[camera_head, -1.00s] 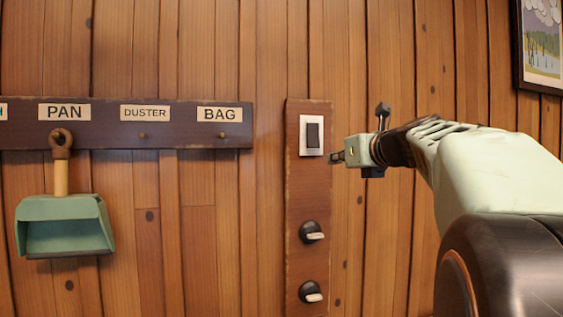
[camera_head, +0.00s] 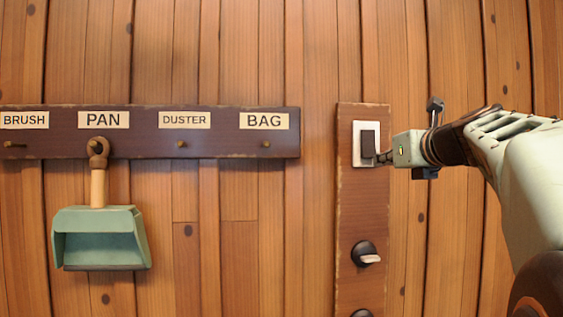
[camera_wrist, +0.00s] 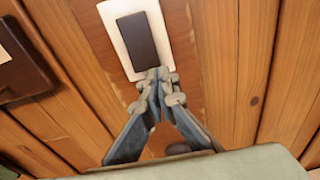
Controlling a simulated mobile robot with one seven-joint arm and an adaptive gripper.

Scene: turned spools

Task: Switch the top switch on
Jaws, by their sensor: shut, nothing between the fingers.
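The top switch (camera_head: 368,143) is a dark rocker on a white plate (camera_head: 357,129), at the top of a vertical brown board (camera_head: 359,212). In the wrist view the rocker (camera_wrist: 138,40) and its white plate (camera_wrist: 113,26) lie just beyond the fingertips. My gripper (camera_head: 383,157) is shut and empty, its tips at the lower right of the rocker in the head view. In the wrist view my gripper (camera_wrist: 156,75) has its closed tips over the lower end of the rocker. I cannot tell whether they touch it.
Below on the board are a knob (camera_head: 365,254) and part of another (camera_head: 362,313). At left a peg rail (camera_head: 219,148) carries labels BRUSH, PAN, DUSTER and BAG. A green dustpan (camera_head: 100,238) hangs under PAN. The wall right of the board is clear behind my arm.

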